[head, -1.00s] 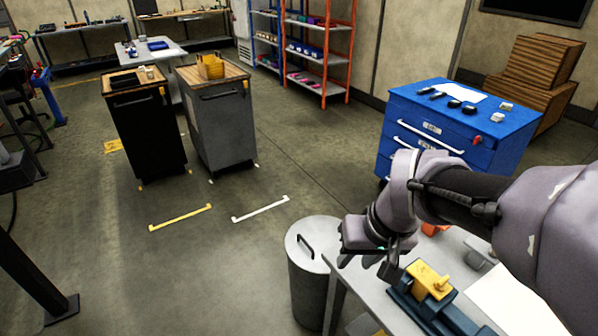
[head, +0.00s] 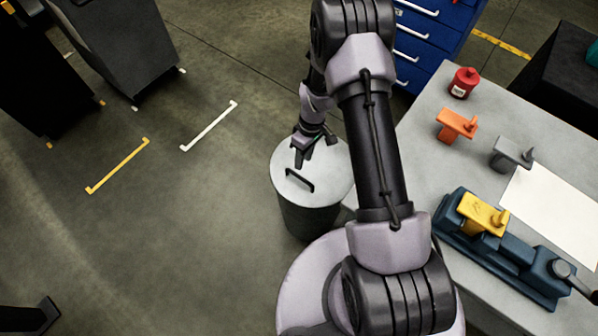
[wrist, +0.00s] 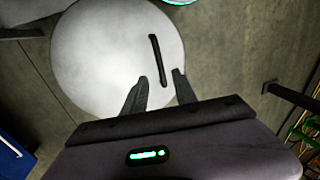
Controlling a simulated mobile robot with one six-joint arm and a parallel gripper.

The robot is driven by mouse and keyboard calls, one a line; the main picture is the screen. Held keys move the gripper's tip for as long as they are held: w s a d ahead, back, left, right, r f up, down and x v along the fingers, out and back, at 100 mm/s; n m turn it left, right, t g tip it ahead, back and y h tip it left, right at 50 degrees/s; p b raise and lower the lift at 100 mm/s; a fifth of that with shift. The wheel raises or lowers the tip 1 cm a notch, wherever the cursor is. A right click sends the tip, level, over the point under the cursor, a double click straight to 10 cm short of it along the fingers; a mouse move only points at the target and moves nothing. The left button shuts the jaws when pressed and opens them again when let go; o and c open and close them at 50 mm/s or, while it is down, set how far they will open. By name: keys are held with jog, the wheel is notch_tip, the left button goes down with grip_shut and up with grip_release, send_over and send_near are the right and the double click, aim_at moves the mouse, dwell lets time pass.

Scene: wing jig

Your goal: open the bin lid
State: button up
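The bin (head: 308,220) is a grey cylinder standing on the floor beside the table. Its round light-grey lid (head: 328,172) lies on top, with a dark bar handle (head: 300,180). The lid (wrist: 95,60) and its handle (wrist: 157,58) also show in the wrist view. My gripper (head: 303,160) is above the lid, near the handle and apart from it.
A grey table (head: 420,170) stands right of the bin, with a blue vise (head: 515,262) holding a yellow part (head: 483,215), an orange part (head: 457,125), a grey part (head: 510,152) and a red can (head: 463,82). A blue drawer cabinet (head: 440,35) is behind.

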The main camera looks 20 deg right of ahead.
aim_at(299, 176)
jog(key=f, duration=0.2)
jog(key=a+f+b, duration=0.1)
jog(key=f, duration=0.2)
jog(key=f+b, duration=0.1)
jog(key=f, duration=0.1)
jog(key=shift+s+a+f, duration=0.2)
jog(key=shift+s+f, duration=0.15)
jog(key=shift+s, duration=0.05)
grip_shut()
dwell(0.8)
